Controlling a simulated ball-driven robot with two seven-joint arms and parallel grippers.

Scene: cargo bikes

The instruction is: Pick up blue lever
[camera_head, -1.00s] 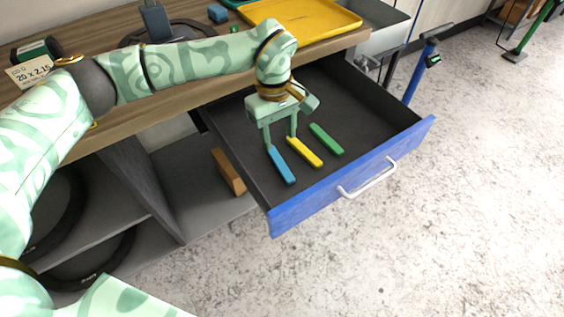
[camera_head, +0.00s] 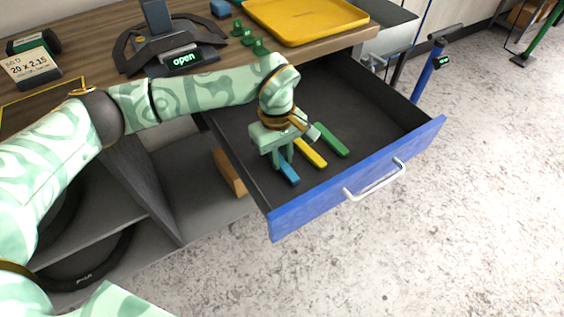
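The blue lever (camera_head: 289,173) lies in the open drawer. Its near end shows, and the rest is hidden under my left gripper (camera_head: 282,157). The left gripper is low over the lever, with its fingers close together on either side of it; it looks shut on the lever. The lever seems still down at the drawer floor. A yellow lever (camera_head: 312,154) and a green lever (camera_head: 331,139) lie side by side to its right. My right gripper is not in view.
The blue drawer front (camera_head: 360,180) with its pale handle (camera_head: 377,182) bounds the drawer. Drawer floor right of the green lever is bare. On the bench (camera_head: 200,45) above are a yellow tray (camera_head: 305,20), small green pieces (camera_head: 248,36) and a dark device reading "open" (camera_head: 182,58).

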